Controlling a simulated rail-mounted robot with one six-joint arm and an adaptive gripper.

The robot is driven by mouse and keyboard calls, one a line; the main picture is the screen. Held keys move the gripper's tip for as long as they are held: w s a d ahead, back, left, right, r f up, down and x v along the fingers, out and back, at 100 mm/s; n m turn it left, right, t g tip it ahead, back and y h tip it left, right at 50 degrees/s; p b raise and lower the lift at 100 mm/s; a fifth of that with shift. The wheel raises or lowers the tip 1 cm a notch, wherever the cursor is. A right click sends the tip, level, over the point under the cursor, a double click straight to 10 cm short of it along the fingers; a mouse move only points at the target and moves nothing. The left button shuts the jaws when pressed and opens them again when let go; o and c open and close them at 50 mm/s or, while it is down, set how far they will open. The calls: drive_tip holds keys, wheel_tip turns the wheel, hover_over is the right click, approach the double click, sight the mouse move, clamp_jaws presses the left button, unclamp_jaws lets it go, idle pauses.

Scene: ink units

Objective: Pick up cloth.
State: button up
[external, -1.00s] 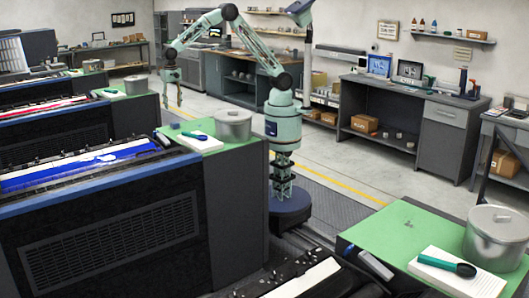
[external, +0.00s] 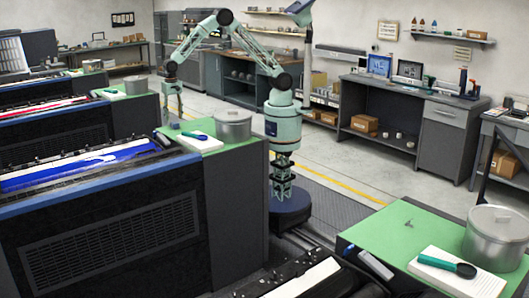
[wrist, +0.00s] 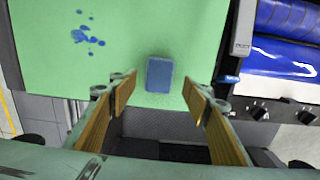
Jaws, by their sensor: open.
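A small blue folded block, which looks like the cloth (wrist: 159,74), lies on the green top of an ink unit in the wrist view. In the external view the cloth (external: 175,126) is a tiny blue patch at the left edge of that top. My gripper (wrist: 159,90) is open, with one wooden-looking finger on each side of the cloth's near end in the picture. In the external view my gripper (external: 172,115) hangs pointing down beside the cloth. The wrist view does not show clearly how high the fingertips are above the top.
The green top (wrist: 60,62) has blue ink spots (wrist: 87,36) at its left. Blue rollers (wrist: 285,60) and a panel with black knobs (wrist: 262,112) lie to the right.

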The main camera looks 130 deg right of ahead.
sight(175, 122)
drive_tip(key=shift+f, duration=0.1)
drive_tip(key=shift+f, duration=2.5)
drive_tip(key=shift+c, duration=0.7)
drive_tip(key=c, duration=0.7)
